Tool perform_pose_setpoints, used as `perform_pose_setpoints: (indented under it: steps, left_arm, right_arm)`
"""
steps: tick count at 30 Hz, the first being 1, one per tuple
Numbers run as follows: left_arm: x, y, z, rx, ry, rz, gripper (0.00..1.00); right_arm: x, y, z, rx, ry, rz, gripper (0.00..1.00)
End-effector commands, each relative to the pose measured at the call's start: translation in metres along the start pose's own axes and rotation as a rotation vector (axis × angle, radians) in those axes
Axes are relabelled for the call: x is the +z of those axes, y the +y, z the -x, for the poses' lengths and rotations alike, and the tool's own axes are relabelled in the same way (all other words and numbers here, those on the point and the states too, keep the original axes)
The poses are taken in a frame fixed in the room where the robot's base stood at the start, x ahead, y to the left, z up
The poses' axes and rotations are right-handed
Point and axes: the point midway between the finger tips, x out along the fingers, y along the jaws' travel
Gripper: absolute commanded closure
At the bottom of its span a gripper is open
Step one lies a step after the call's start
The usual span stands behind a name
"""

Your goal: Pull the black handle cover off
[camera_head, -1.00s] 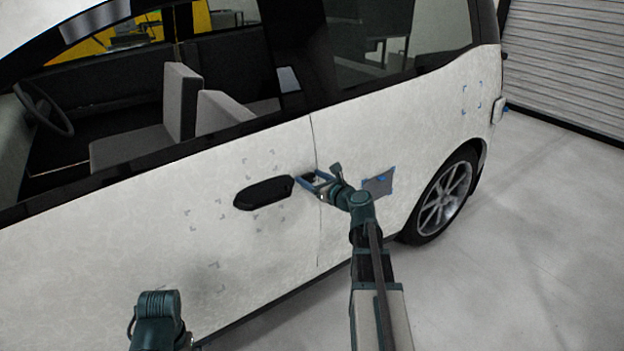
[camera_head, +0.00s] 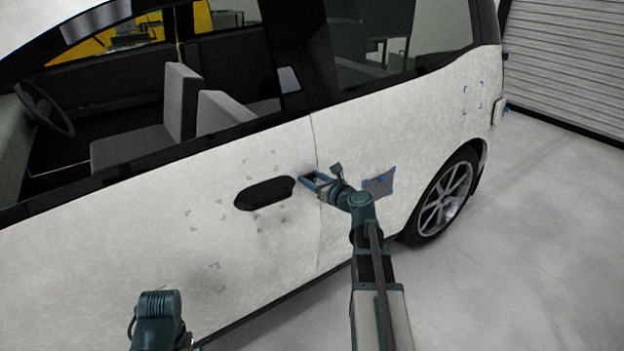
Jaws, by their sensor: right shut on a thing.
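The black handle cover (camera_head: 263,194) is a long dark oval on the white front door of the car, and it lies against the door. My right gripper (camera_head: 306,182), with blue-grey fingers, is at the right end of the cover, beside the door seam. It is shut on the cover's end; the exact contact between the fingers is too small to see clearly. My left arm shows only as a dark green link at the bottom left, and its gripper is outside the view.
The white car door (camera_head: 120,240) fills the left and middle. A grey patch with blue tape (camera_head: 379,184) is on the rear panel, right of my right gripper. The rear wheel (camera_head: 443,200) is further right. The pale floor (camera_head: 520,260) is clear at right.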

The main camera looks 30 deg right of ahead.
Motion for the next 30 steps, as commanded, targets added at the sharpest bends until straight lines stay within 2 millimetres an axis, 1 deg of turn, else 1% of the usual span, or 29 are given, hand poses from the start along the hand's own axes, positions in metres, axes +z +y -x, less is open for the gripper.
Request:
perform_pose_setpoints:
  steps: [21,30]
  left_arm:
    - [0.000,0.000,0.002,0.000,0.000,0.000,0.00]
    - [0.000,0.000,0.002,0.000,0.000,0.000,0.00]
  right_arm:
    - [0.000,0.000,0.011,0.000,0.000,0.000,1.00]
    - [0.000,0.000,0.012,0.000,0.000,0.000,1.00]
